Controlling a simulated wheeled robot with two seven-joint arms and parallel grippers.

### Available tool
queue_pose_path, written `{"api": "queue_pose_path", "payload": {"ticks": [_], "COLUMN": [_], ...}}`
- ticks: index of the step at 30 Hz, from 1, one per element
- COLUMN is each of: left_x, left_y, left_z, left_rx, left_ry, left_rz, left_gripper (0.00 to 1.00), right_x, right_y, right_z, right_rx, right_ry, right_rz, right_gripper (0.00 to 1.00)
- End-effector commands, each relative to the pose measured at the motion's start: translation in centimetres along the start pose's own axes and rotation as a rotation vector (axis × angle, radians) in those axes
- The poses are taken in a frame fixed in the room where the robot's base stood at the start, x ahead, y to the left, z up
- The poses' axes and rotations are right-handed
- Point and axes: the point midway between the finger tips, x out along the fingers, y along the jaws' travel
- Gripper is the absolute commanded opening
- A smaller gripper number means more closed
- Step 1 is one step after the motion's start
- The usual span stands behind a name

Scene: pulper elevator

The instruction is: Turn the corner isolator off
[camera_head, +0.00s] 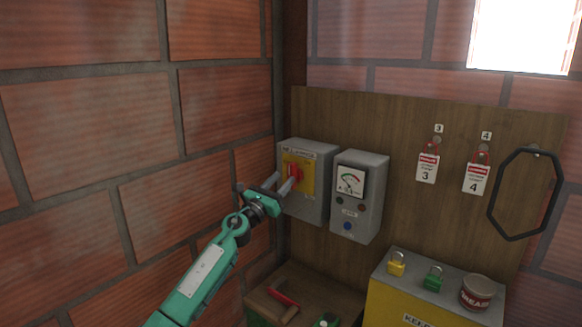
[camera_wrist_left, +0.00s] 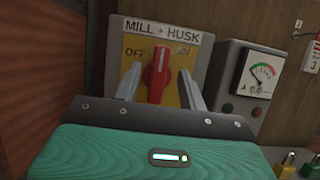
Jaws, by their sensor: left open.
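The corner isolator (camera_head: 312,207) is a grey box on the wooden board beside the brick corner, with a yellow plate and a red handle (camera_head: 295,173). In the left wrist view its label (camera_wrist_left: 160,28) reads "MILL + HUSK", with OFF left and ON right. The red handle (camera_wrist_left: 158,75) stands nearly upright there, its top leaning slightly toward ON. My left gripper (camera_head: 279,184) is open in front of the isolator. In the wrist view its fingers (camera_wrist_left: 159,88) appear on either side of the handle; contact cannot be told. My right gripper is not in view.
A grey meter box (camera_head: 368,218) stands close right of the isolator. Tags 3 (camera_head: 427,168) and 4 (camera_head: 475,179) and a black hexagonal ring (camera_head: 494,212) hang farther right. Below are a yellow box (camera_head: 388,305) with padlocks and a grease tin (camera_head: 477,293). A brick wall (camera_head: 95,120) bounds the left.

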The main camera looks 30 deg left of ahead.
Motion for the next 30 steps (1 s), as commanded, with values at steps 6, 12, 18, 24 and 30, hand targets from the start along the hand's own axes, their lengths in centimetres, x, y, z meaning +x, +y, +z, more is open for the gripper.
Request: {"api": "queue_pose_path", "payload": {"ticks": [6, 12, 18, 24, 30], "left_x": [3.4, 5.2, 5.6, 5.6, 5.6], "left_y": [0.0, 0.0, 0.0, 0.0, 0.0], "left_z": [0.2, 0.1, 0.0, 0.0, 0.0], "left_rx": [-0.004, -0.001, 0.000, 0.000, 0.000], "left_ry": [-0.002, -0.001, 0.000, 0.000, 0.000], "left_rz": [0.002, 0.002, 0.000, 0.000, 0.000], "left_gripper": [0.42, 0.42, 0.42, 0.42, 0.03], "right_x": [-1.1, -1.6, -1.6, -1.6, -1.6], "right_y": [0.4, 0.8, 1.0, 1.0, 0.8], "right_z": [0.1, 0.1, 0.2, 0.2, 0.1], "right_rx": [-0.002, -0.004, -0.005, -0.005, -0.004], "right_ry": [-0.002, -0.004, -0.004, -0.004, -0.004], "right_rz": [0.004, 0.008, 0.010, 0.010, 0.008], "right_gripper": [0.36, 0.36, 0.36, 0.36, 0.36]}}
